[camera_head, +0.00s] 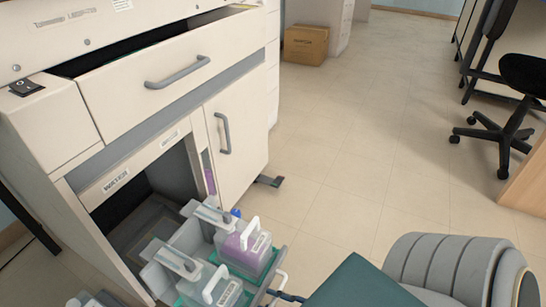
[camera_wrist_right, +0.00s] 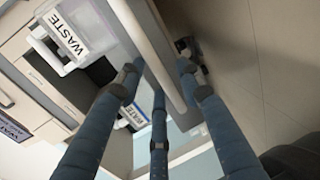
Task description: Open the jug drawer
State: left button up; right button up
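The jug drawer (camera_head: 272,262) is slid out of the lower compartment of the cream staining machine. It carries several clear jugs with white handles, and one jug (camera_head: 238,250) holds purple liquid. In the right wrist view, the fingers of my right gripper (camera_wrist_right: 160,78) lie on both sides of a grey bar (camera_wrist_right: 155,35), which looks like the drawer's front handle, and appear closed against it. In the head view this handle (camera_head: 279,284) is at the bottom, where my arm hides most of the gripper. My left gripper is not in view.
A closed cabinet door (camera_head: 238,135) stands right of the open compartment, with a shallow drawer (camera_head: 175,80) above. A jug labelled WASTE (camera_wrist_right: 70,38) shows in the wrist view. A cardboard box (camera_head: 305,45) and office chair (camera_head: 510,100) stand farther off. The tiled floor between is clear.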

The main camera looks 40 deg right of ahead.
jog(key=v, duration=1.2)
dwell(0.6)
